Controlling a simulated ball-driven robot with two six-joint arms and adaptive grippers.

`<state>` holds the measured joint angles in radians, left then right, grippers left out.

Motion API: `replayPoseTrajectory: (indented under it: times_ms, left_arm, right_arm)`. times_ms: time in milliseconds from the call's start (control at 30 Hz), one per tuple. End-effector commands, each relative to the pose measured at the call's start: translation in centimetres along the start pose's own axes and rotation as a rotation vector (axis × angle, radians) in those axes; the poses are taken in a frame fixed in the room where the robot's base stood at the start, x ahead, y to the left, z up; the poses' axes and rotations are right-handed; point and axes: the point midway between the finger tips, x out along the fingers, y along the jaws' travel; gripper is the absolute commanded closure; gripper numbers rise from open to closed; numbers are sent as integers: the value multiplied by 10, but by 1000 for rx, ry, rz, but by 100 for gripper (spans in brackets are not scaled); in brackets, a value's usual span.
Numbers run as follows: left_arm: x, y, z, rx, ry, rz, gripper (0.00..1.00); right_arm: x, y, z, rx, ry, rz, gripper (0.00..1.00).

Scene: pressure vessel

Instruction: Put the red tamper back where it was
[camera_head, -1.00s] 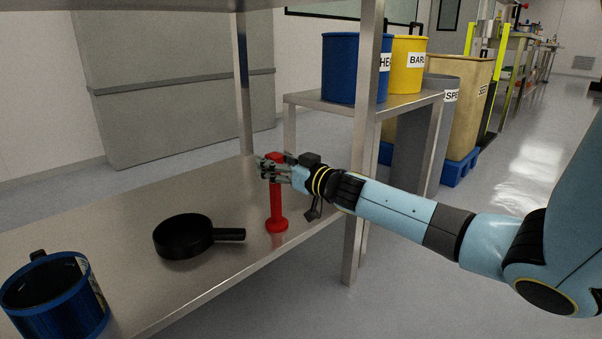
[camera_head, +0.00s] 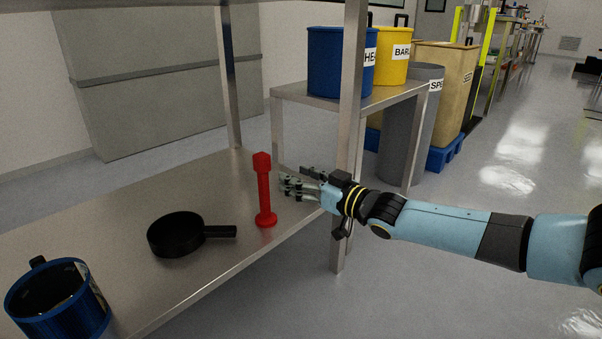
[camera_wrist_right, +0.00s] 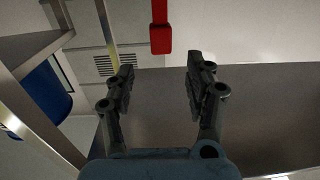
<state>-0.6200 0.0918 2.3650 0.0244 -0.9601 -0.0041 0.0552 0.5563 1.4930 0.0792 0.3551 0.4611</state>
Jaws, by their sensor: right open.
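The red tamper (camera_head: 264,195) stands upright on the metal shelf (camera_head: 130,215), its round foot flat on the surface. My right gripper (camera_head: 285,187) is just right of the tamper, open and empty, with a small gap between the fingers and the handle. In the right wrist view the open fingers (camera_wrist_right: 160,82) have nothing between them, and part of the tamper (camera_wrist_right: 160,38) shows beyond them at the top. My left gripper is not in view.
A black pan (camera_head: 177,236) lies left of the tamper with its handle toward it. A blue pot (camera_head: 60,305) is at the front left. A shelf post (camera_head: 350,140) stands close behind my right wrist. Blue (camera_head: 335,65) and yellow (camera_head: 395,58) bins sit on a side table.

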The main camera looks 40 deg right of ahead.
Motion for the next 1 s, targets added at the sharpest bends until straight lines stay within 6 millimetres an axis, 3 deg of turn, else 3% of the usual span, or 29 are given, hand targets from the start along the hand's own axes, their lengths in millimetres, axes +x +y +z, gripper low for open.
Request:
replayPoseTrajectory:
  times_ms: [133,233,300,400,500,600,733,1000]
  left_arm:
    - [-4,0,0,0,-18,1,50]
    - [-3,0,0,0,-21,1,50]
    - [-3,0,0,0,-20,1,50]
    - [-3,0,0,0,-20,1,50]
    - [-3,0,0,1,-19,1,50]
    - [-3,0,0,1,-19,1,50]
    - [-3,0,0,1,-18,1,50]
    - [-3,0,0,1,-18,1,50]
  right_arm:
    - [-15,-19,18,8,-68,13,46]
    - [-48,-61,52,15,-233,42,46]
    - [-86,-98,74,15,-393,61,46]
    - [-148,-145,91,10,-632,77,46]
    - [-209,-178,92,4,-846,78,46]
    - [-254,-198,84,1,-1000,69,46]
    - [-283,-208,75,0,-1100,60,46]
    - [-287,-209,74,-2,-1115,58,46]
